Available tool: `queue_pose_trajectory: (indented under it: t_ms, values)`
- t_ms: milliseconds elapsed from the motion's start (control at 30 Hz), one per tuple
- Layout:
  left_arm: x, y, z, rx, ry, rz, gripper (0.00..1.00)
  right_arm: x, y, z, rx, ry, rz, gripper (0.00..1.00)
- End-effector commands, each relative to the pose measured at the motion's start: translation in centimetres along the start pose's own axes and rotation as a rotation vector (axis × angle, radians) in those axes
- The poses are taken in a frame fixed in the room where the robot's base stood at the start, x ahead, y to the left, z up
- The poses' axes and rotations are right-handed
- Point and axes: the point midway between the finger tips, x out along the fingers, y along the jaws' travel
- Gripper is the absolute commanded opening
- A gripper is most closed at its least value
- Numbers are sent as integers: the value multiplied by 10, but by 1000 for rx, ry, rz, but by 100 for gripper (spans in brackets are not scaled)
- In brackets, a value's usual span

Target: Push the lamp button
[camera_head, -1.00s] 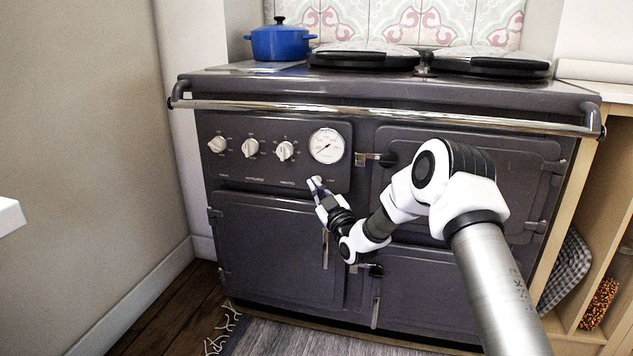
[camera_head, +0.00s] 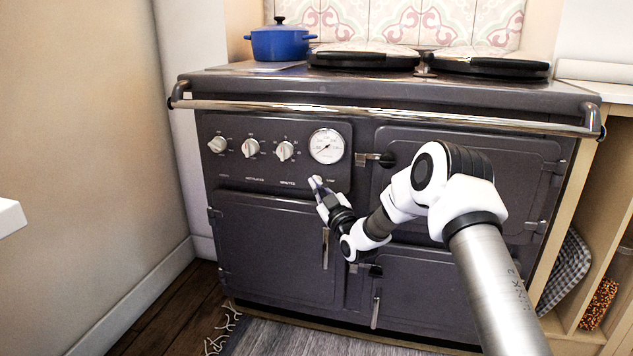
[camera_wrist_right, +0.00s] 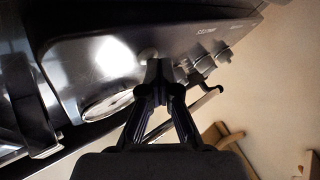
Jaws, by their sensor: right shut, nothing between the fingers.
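The lamp button (camera_head: 316,178) is a small pale knob low on the dark stove's control panel, below the round gauge and beside small lettering. My right gripper (camera_head: 318,186) is shut and empty, with its tips at the button. My left gripper is not in view.
The round gauge (camera_head: 326,146) and three white knobs (camera_head: 250,148) sit on the same panel. A chrome rail (camera_head: 380,112) runs across the stove front above. A blue pot (camera_head: 280,43) stands on top. Open floor (camera_head: 175,310) lies at the lower left.

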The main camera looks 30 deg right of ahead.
Motion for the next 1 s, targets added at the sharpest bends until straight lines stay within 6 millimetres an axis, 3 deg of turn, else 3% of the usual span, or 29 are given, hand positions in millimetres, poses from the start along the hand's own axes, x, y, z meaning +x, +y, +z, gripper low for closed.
queue_pose_trajectory:
  t_ms: [500, 1000]
  values:
    - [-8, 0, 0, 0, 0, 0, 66, -9, -7, -8, 0, 0, -1, 0]
    - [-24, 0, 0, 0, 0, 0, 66, -47, -34, -35, 0, 0, -1, 0]
